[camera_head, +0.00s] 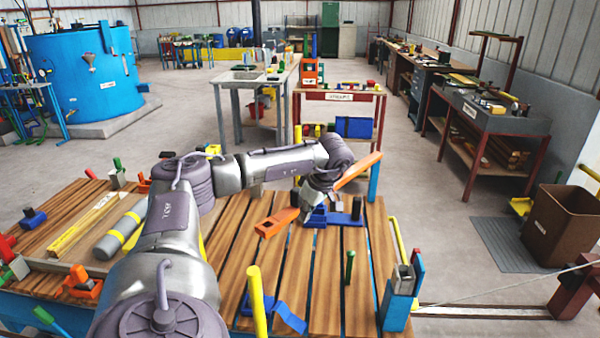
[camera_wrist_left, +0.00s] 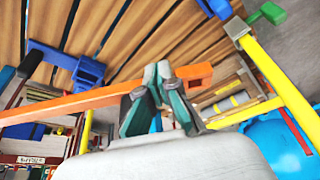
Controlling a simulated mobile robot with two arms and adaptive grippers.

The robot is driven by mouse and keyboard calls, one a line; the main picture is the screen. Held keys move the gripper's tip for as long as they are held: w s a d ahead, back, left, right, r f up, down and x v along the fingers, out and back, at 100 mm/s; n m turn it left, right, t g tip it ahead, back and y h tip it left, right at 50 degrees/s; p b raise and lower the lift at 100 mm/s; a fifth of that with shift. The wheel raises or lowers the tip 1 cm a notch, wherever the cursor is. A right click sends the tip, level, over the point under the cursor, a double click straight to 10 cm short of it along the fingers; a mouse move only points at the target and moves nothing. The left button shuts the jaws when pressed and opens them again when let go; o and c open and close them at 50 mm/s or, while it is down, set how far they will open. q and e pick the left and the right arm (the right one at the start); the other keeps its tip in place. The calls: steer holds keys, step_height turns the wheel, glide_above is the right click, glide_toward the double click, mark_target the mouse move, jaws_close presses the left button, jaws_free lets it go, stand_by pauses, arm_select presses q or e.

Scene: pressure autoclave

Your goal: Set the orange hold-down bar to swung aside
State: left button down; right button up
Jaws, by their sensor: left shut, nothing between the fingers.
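The orange hold-down bar (camera_head: 358,171) lies at a slant over the slatted wooden table. Its wider end (camera_head: 277,222) shows to the left of my left gripper (camera_head: 308,213), and my wrist hides its middle. A blue bracket (camera_head: 322,217) with a dark upright post sits close by. In the left wrist view the bar (camera_wrist_left: 70,103) crosses behind the fingers of my left gripper (camera_wrist_left: 157,80), with its slotted end at the right. The fingers are shut with nothing between them, right beside the bar; whether they touch it I cannot tell. My right gripper is not in view.
A yellow post (camera_head: 257,300) and a green pin (camera_head: 349,268) stand on the near part of the table. A blue block (camera_head: 397,300) stands at its right corner. A grey cylinder (camera_head: 122,235) lies at the left. The floor to the right is partly clear.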

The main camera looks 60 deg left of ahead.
arm_select(q)
steer(key=v, duration=0.5)
steer(key=shift+w+d, duration=0.15)
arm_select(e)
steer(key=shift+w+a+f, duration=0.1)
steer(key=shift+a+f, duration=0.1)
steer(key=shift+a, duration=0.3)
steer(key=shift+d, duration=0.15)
